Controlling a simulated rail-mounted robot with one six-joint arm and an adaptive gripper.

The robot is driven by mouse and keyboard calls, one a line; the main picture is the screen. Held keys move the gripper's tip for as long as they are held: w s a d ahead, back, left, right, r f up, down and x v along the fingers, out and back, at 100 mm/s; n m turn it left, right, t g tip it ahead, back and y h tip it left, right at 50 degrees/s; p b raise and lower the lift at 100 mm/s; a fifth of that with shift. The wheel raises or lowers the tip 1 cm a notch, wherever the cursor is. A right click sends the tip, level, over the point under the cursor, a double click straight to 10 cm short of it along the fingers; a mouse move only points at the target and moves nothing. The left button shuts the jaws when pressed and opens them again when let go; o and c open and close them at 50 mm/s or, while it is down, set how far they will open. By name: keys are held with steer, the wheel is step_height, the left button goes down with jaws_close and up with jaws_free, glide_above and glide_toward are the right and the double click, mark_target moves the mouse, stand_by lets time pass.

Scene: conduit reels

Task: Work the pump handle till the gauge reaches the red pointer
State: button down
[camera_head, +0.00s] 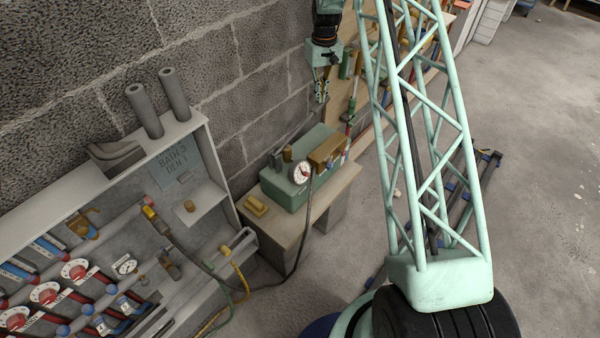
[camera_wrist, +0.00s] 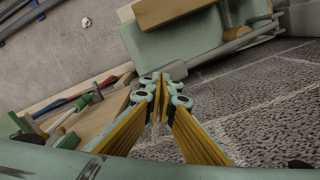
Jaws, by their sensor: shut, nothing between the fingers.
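The pump is a green box (camera_head: 318,138) on a small bench beside the block wall. Its round white gauge (camera_head: 301,173) faces the head camera and shows some red; the needle reading is too small to tell. In the wrist view, the green pump (camera_wrist: 165,42) is at the top. A grey bar, which looks like the pump handle (camera_wrist: 235,46), runs along its wall side. My gripper (camera_head: 321,92) hangs above and behind the pump, near the wall. In the wrist view its fingertips (camera_wrist: 162,84) are together and empty, appearing just below the bar's near end; contact is not visible.
A brown block (camera_head: 328,150) sits on the pump, and a yellow block (camera_head: 256,206) lies on the bench (camera_head: 290,212). A dark hose (camera_head: 299,245) runs from the gauge to the valve panel (camera_head: 215,150). Tools (camera_wrist: 85,103) hang on a wooden board beyond the gripper.

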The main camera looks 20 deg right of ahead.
steer(key=shift+f+b, duration=0.6)
steer(key=shift+f, duration=1.2)
stand_by(2.8)
steer(key=shift+r, duration=0.1)
steer(key=shift+r+p, duration=1.05)
steer(key=shift+r, duration=1.65)
steer(key=shift+r, duration=0.15)
steer(key=shift+r+p, duration=1)
steer(key=shift+r, duration=1.35)
